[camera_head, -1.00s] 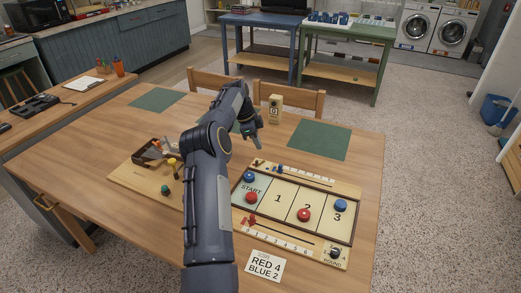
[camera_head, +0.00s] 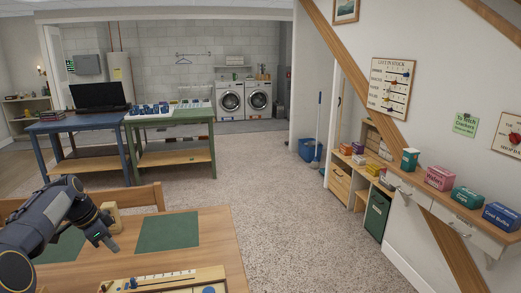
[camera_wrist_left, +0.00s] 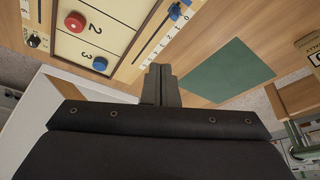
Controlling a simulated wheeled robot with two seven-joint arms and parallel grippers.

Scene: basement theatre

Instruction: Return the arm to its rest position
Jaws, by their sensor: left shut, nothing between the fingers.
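My left arm (camera_head: 48,222) comes in from the left in the head view, reaching over the wooden table (camera_head: 217,228). My left gripper (camera_head: 112,249) points down at its end and is shut and empty, in front of a small beige box (camera_head: 112,217) near the table's far edge. In the left wrist view the closed fingers (camera_wrist_left: 160,70) show between a game board (camera_wrist_left: 130,62) and a green mat (camera_wrist_left: 226,72). A red disc (camera_wrist_left: 75,22) and a blue disc (camera_wrist_left: 100,63) lie on the board. My right gripper is not in view.
A chair (camera_head: 150,195) stands at the table's far side. Farther back are a blue bench (camera_head: 80,122) and a green bench (camera_head: 175,118). A drawer counter (camera_head: 410,193) with boxes lines the right wall. The speckled floor between is clear.

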